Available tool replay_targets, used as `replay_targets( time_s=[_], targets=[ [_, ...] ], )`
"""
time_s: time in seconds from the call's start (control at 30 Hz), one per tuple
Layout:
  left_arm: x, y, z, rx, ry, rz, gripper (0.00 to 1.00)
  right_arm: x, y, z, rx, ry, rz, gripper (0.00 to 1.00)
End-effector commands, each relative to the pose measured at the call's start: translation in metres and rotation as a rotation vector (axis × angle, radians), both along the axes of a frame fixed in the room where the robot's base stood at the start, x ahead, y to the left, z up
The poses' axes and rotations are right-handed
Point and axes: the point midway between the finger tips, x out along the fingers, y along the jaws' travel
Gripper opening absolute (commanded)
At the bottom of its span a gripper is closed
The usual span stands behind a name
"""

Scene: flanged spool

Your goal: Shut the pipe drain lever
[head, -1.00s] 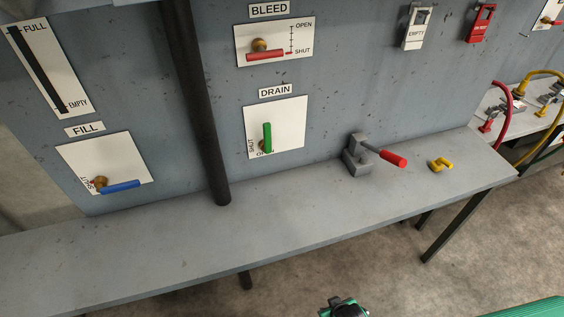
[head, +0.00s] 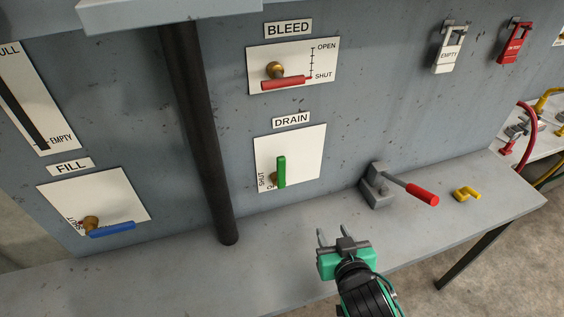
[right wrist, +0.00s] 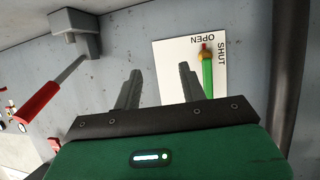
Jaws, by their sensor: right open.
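The drain lever (head: 282,171) is green and stands roughly upright on a white plate (head: 308,152) under the DRAIN label (head: 291,120). SHUT is printed sideways at the plate's left; the lever partly hides the lower lettering. In the right wrist view the green lever (right wrist: 208,76) shows ahead, to the right of the fingers, with OPEN and SHUT legible on the plate. My right gripper (head: 334,236) is open and empty, below and to the right of the drain plate, apart from the lever. My left gripper is not in view.
A dark vertical pipe (head: 204,140) stands left of the drain plate. A grey clamp with a red handle (head: 422,194) and a yellow piece (head: 466,194) sit on the shelf (head: 190,285) at right. The red bleed lever (head: 283,83) is above, the blue fill lever (head: 112,230) at left.

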Motion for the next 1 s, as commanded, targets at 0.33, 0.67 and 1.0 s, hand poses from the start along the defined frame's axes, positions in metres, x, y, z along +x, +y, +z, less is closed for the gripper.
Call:
replay_targets(
  time_s=[0.33,0.67,1.0],
  targets=[
    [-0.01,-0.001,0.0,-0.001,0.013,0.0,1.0,0.02,0.073,0.071,0.096,-0.352,0.161,0.42],
    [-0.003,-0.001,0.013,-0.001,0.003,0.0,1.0,0.05,0.086,0.078,0.101,-0.371,0.172,0.42],
    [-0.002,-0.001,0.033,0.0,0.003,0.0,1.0,0.111,0.106,0.077,0.1,-0.368,0.172,0.42]
  ],
)
